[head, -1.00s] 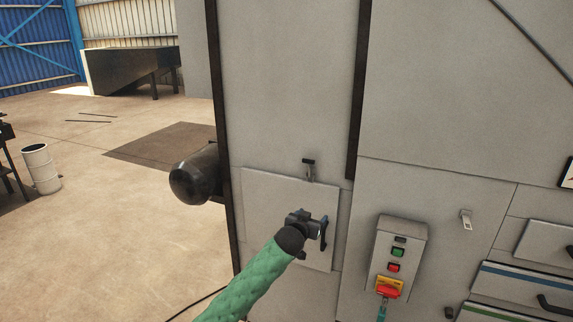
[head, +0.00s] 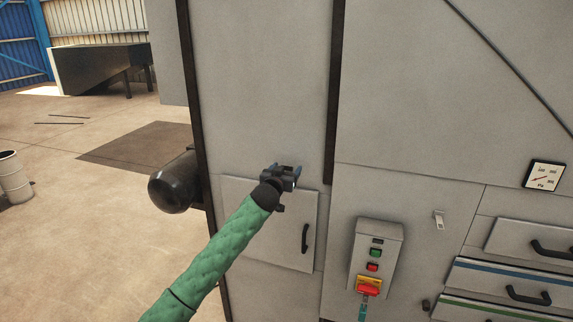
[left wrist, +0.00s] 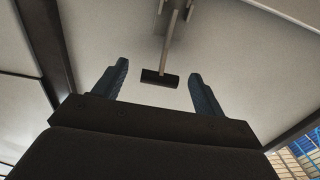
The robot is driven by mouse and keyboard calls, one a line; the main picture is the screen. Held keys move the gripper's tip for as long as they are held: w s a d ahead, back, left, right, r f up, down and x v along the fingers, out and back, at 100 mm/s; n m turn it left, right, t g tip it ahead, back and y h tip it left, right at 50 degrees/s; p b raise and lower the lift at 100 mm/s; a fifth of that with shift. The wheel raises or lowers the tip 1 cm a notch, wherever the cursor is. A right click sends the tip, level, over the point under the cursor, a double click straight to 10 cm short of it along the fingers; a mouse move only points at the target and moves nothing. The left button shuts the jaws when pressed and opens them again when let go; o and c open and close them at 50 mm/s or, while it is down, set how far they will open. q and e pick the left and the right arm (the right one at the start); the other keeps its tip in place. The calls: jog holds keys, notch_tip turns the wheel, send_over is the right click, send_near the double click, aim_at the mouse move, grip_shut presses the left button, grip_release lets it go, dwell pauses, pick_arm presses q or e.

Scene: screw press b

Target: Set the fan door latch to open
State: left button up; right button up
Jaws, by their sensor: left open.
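The fan door (head: 285,248) is a pale grey panel low on the machine, with a black upright handle (head: 305,238). The latch sits at its top edge; in the head view my left gripper (head: 287,168) hides it. In the left wrist view the latch (left wrist: 160,78) is a thin metal bar ending in a black crosspiece. The crosspiece lies between my two open fingers, with a gap on either side, and they do not grip it. My right gripper is not in view.
A control box (head: 376,258) with green, red and yellow-red switches stands out right of the door. A dark motor-like cylinder (head: 175,183) juts out at the left. Drawers with black handles (head: 528,296) are at lower right. Open floor lies left.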

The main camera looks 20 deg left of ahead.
pick_arm(q)
jog(key=shift+w, duration=0.55)
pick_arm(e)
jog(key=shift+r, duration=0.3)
